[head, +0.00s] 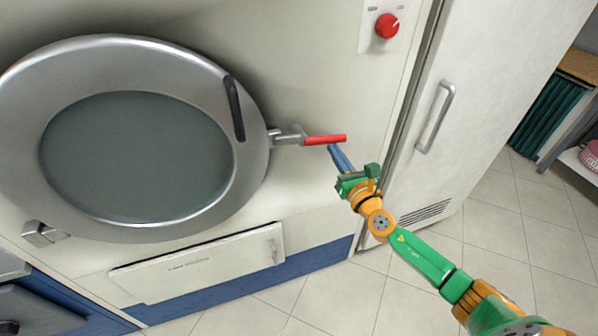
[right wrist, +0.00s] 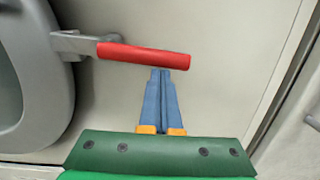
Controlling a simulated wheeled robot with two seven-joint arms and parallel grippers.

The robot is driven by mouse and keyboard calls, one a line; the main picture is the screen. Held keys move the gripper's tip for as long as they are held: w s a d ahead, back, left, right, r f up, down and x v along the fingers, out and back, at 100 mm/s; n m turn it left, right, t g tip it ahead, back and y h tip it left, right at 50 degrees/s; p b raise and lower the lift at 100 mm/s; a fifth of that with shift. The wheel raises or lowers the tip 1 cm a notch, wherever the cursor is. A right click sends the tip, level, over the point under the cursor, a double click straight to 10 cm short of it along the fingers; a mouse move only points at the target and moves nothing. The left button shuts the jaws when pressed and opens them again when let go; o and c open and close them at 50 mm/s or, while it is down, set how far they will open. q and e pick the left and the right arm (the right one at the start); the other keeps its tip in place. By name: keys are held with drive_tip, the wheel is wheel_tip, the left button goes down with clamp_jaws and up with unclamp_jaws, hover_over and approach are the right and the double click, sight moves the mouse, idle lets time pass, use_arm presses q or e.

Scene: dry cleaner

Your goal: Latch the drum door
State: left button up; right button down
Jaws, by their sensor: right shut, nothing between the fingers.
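The round drum door (head: 190,72) has a wide metal rim and a dark glass, and it lies against the machine front. A latch lever with a red handle (head: 325,140) sticks out to the right from the door's right edge, about level. The red handle also shows in the right wrist view (right wrist: 143,56). My right gripper (head: 334,149) is shut and empty, its blue fingertips just below the outer half of the red handle. In the right wrist view the fingertips (right wrist: 160,73) reach the handle's lower edge; I cannot tell whether they touch. My left gripper is not in view.
A black grip (head: 234,108) sits on the door rim. A red knob (head: 387,26) is on the panel above right. A white cabinet with a handle (head: 435,117) stands to the right. A flap (head: 200,262) is below the door. Tiled floor (head: 500,215) is free at lower right.

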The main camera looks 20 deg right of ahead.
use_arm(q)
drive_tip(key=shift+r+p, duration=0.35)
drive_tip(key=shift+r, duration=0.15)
use_arm(e)
drive_tip(key=shift+d+r+n, duration=0.2)
drive_tip(key=shift+r+n, duration=0.35)
drive_tip(key=shift+n, duration=0.25)
wheel_tip(320, 180, down, 5)
drive_tip(key=b, duration=0.6)
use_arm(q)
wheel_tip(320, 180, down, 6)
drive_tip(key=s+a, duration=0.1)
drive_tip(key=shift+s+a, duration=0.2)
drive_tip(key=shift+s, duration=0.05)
use_arm(e)
drive_tip(key=s, duration=1)
drive_tip(key=shift+s+r, duration=0.35)
drive_tip(key=shift+s, duration=0.05)
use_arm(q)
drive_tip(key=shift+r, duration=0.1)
use_arm(e)
drive_tip(key=shift+d, duration=0.2)
